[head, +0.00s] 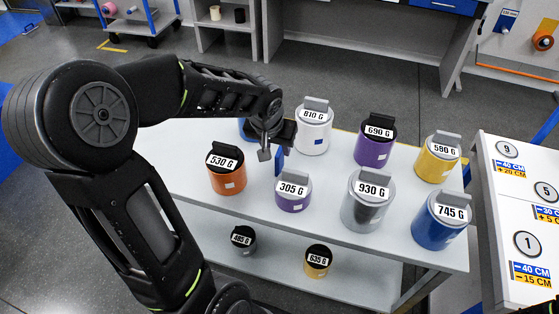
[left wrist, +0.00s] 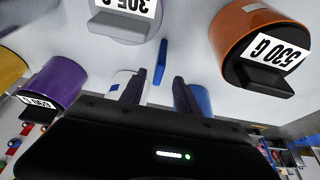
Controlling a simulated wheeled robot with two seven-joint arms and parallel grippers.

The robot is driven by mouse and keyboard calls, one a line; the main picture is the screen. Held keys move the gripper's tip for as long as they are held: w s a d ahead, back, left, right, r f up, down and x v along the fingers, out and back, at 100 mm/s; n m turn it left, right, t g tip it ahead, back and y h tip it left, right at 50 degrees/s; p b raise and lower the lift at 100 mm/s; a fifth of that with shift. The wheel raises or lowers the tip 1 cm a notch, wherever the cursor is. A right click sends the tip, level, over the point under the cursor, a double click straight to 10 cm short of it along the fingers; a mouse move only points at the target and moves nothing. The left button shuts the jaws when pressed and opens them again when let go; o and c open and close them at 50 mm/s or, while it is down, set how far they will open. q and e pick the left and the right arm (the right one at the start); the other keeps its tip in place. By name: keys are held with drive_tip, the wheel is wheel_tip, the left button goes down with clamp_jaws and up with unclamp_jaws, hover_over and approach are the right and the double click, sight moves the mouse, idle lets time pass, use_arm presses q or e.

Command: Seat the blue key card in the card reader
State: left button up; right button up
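A thin blue piece that looks like the key card stands on edge in the head view (head: 279,162), just below my left gripper (head: 275,145). In the left wrist view the blue card (left wrist: 160,62) shows between and beyond the two dark fingertips (left wrist: 158,84), with a gap on each side. My left gripper is open and holds nothing. It is over the white table, between the orange 530 G canister and the white 810 G canister. I cannot pick out a card reader in either view. My right gripper does not show.
The white table (head: 325,170) carries several labelled canisters: orange (head: 227,180), white (head: 313,138), purple (head: 293,203), grey (head: 358,214) and blue (head: 432,235). A blue canister (head: 247,128) is partly hidden behind my gripper. A white numbered panel (head: 510,180) stands at right.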

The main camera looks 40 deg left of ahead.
sight(279, 152)
use_arm(q)
drive_tip(key=x, duration=0.5)
drive_tip(key=shift+w+f, duration=0.1)
idle(0.3)
idle(0.4)
clamp_jaws()
idle(0.5)
